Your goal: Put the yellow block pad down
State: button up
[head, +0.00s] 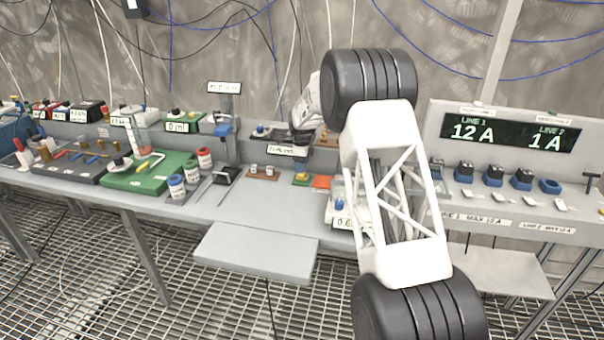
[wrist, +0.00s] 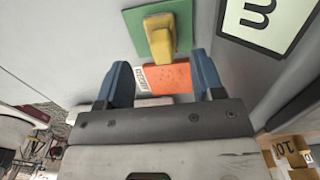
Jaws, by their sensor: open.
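The yellow block (wrist: 160,36) sits on a green pad (wrist: 130,20) in the wrist view. In the head view the small yellow block (head: 301,175) shows on the bench, right of centre. An orange pad (wrist: 170,78) with a white label lies beside the green pad; it also shows in the head view (head: 322,182). My gripper (wrist: 159,60) is open, with its two blue fingers apart and nothing between them in grip. The block lies just beyond the fingertips. In the head view my arm hides part of the bench, and the fingertips are hard to make out.
A scale-like box with a label (head: 341,222) stands right of the orange pad. A shelf with a label (head: 285,150) is behind the pads. The grey bench front (head: 262,208) is clear.

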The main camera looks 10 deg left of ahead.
notch_tip(320, 180, up, 7)
dwell(0.3)
dwell(0.5)
dwell(0.4)
